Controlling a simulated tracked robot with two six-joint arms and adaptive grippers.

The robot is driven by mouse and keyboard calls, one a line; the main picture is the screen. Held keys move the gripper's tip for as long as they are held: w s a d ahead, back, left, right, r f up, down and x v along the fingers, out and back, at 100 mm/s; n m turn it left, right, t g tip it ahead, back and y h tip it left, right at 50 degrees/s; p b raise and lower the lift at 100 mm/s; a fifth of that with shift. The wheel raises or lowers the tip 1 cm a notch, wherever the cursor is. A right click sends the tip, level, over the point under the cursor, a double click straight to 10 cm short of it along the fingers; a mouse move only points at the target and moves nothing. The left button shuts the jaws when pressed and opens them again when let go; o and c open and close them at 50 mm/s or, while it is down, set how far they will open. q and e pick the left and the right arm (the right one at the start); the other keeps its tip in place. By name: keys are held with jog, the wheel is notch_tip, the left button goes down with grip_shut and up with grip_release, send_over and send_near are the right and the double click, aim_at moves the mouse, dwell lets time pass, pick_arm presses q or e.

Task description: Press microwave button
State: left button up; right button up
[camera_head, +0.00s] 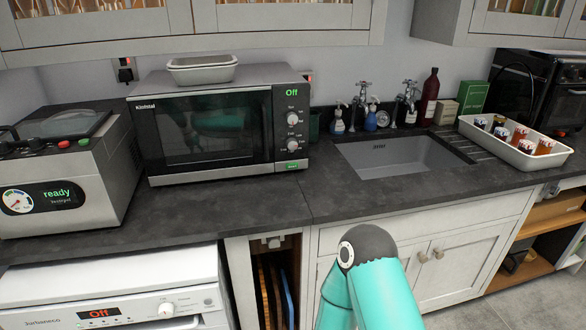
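The microwave (215,125) stands on the dark counter with its door shut. Its right-hand panel has a green "Off" display (291,93), two round knobs and a small lit green button (292,166) at the bottom. A teal link of my own arm rises at the bottom, right of the middle, in front of the sink cupboard, well below and apart from the microwave. No gripper shows in this view. A teal arm reflects in the microwave door glass.
A grey machine reading "ready" (57,194) stands left of the microwave. Right are a sink (400,155), bottles and a tray of jars (515,140). The counter (225,205) before the microwave is clear.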

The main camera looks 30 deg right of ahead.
grip_shut()
dwell(1.1)
pick_arm(q)
jog(key=shift+c, duration=1.7)
